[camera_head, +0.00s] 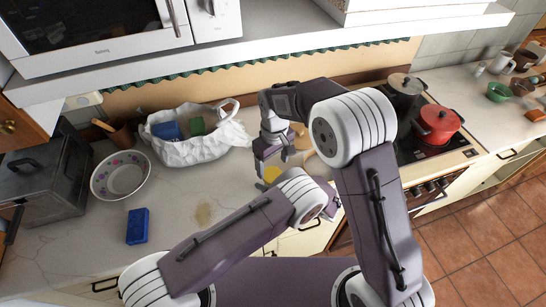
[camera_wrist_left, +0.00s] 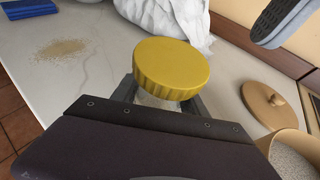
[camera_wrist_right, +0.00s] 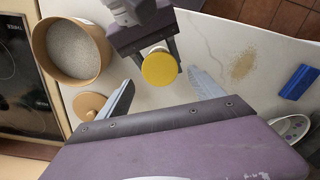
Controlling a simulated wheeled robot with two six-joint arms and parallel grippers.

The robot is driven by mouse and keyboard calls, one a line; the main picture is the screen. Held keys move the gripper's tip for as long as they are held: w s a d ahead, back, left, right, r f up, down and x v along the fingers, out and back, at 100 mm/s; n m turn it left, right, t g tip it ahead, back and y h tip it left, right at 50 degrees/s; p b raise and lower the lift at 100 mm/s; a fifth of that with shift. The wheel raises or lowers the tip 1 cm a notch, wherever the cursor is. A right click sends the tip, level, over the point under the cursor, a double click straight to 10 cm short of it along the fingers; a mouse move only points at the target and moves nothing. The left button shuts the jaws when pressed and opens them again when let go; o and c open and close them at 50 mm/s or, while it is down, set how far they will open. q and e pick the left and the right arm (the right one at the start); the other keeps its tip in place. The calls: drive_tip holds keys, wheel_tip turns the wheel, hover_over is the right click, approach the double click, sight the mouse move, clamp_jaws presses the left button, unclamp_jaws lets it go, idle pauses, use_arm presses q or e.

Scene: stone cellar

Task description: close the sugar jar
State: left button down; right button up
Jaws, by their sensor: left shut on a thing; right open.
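A small clear jar (camera_wrist_left: 155,101) with a ridged yellow lid (camera_wrist_left: 172,68) on its top is held in my left gripper (camera_wrist_left: 160,98), which is shut around the jar below the lid. I cannot tell how tightly the lid sits. The lid also shows in the head view (camera_head: 271,174) and in the right wrist view (camera_wrist_right: 159,69). My right gripper (camera_wrist_right: 163,90) is open and empty, above the lid. Its two fingers stand apart on either side of the lid in its own view, not touching it. In the head view my right gripper (camera_head: 272,153) points down over the jar.
A round tan canister (camera_wrist_right: 72,50) of pale grains stands open, its knobbed wooden lid (camera_wrist_right: 91,106) beside it. Spilled grains (camera_head: 204,213), a blue sponge (camera_head: 138,226), a floral bowl (camera_head: 121,175) and a white bag (camera_head: 190,150) are on the counter. The stove (camera_head: 432,150) is right.

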sight(273, 175)
wheel_tip(273, 175, down, 5)
drive_tip(key=shift+w+a+r, duration=0.1)
idle(0.3)
drive_tip(key=c, duration=1.5)
drive_tip(key=m, duration=0.9)
drive_tip(key=shift+m, duration=0.4)
drive_tip(key=o, duration=1.6)
drive_tip(key=shift+c, duration=0.2)
